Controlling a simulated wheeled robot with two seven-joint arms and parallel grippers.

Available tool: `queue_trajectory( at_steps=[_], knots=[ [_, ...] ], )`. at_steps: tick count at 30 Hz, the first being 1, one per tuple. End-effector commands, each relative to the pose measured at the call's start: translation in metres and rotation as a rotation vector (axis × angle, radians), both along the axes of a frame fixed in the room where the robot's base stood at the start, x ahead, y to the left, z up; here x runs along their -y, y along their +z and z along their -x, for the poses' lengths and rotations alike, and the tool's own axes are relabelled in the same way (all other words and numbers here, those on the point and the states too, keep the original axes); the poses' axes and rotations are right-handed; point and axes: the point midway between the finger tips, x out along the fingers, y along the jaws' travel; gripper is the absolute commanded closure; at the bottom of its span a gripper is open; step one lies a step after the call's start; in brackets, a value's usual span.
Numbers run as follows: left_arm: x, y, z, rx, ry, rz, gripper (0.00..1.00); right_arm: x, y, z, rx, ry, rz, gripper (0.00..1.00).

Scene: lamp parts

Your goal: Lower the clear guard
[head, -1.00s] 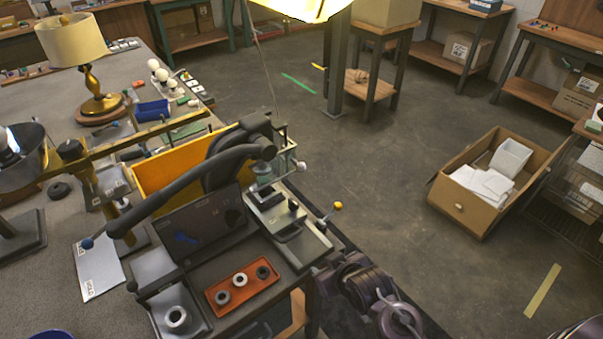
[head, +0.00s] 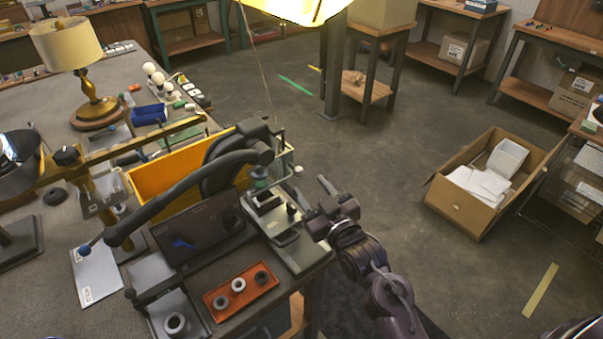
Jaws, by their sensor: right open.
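The clear guard (head: 285,158) appears as a pale, see-through panel behind and right of the black press head (head: 232,165). It stands above the press bed, and a small light knob shows near its right edge. The press arm hides part of it, so its exact tilt is hard to tell. My right gripper (head: 318,198) is open and empty. It is just right of the grey press bed (head: 285,230), below and to the right of the guard and apart from it. My left gripper is not in view.
An orange tray (head: 218,301) with several rings lies in front. Open floor is to the right, with a cardboard box (head: 455,205).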

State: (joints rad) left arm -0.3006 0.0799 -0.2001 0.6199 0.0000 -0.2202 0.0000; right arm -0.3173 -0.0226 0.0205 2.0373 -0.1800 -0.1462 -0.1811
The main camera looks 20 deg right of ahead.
Motion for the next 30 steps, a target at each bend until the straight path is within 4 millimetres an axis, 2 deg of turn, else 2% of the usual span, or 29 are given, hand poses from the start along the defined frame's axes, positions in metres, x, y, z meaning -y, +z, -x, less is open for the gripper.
queue_trajectory(
  at_steps=[3,9,14,21,30],
  knots=[
    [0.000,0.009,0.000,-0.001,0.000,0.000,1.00,-0.003,0.004,-0.021,0.001,0.000,0.000,0.55],
    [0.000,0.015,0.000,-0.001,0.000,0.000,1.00,-0.007,0.002,-0.047,-0.001,0.000,-0.001,0.55],
    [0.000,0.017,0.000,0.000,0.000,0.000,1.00,-0.009,0.000,-0.055,-0.003,0.000,0.000,0.55],
    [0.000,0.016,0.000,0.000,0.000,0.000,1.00,-0.009,0.000,-0.055,-0.003,0.000,0.000,0.55],
    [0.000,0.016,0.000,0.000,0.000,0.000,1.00,-0.009,0.000,-0.055,-0.003,0.000,0.000,0.94]
  ],
)
